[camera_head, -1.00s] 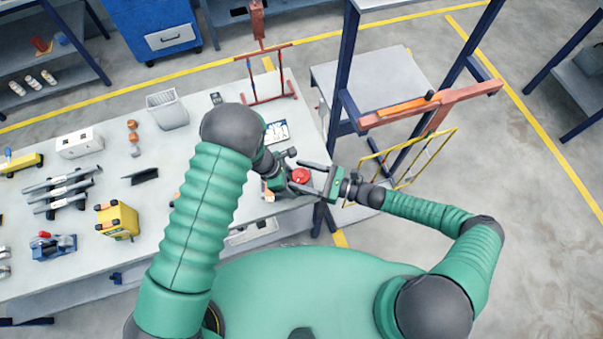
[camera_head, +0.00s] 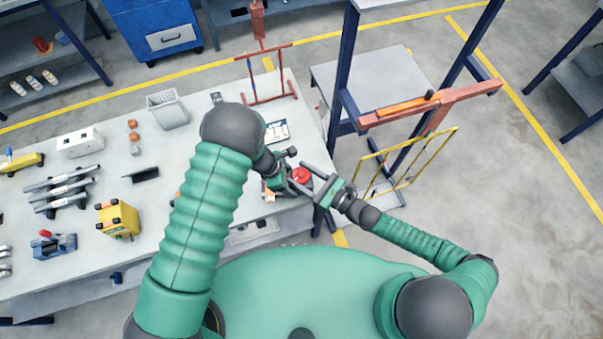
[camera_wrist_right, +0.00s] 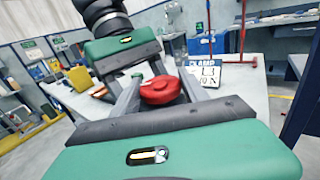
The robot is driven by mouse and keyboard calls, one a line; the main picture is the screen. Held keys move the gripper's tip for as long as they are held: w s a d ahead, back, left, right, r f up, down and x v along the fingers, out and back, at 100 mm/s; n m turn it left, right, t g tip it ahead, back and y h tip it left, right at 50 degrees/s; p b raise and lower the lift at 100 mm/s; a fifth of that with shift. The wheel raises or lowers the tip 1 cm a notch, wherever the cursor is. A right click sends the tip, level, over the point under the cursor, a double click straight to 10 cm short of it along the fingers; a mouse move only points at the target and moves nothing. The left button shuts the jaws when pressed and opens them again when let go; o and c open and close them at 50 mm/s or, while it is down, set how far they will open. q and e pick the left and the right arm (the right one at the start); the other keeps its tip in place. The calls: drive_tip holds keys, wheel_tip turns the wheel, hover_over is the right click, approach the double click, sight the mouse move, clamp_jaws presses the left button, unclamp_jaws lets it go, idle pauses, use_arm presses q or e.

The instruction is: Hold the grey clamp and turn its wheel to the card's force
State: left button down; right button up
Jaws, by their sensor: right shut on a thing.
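The red wheel (camera_head: 301,174) of the clamp sits at the right end of the bench. My right gripper (camera_head: 308,178) reaches it from the right, with its fingers on either side of it. In the right wrist view the red wheel (camera_wrist_right: 161,90) lies between the two grey fingers, which are shut on it. My left gripper (camera_head: 274,178) is at the clamp's left side, partly hidden by its own arm; its fingers cannot be made out. The grey clamp body is mostly hidden between the grippers. The card (camera_head: 277,131) stands just behind; its large print reads CLAMP (camera_wrist_right: 205,73), but its number is unclear.
The bench (camera_head: 165,205) holds a yellow box (camera_head: 118,219), a blue clamp-like tool (camera_head: 54,246), grey bars (camera_head: 62,190) and a white bin (camera_head: 168,110). A red frame (camera_head: 268,85) stands behind the card. A blue post rack (camera_head: 345,90) and yellow frame (camera_head: 420,160) stand to the right.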

drive_tip(key=shift+w+d+f, duration=0.15)
drive_tip(key=shift+w, duration=0.1)
drive_tip(key=o, duration=1.1)
drive_tip(key=shift+s, duration=0.1)
drive_tip(key=v, duration=1.2)
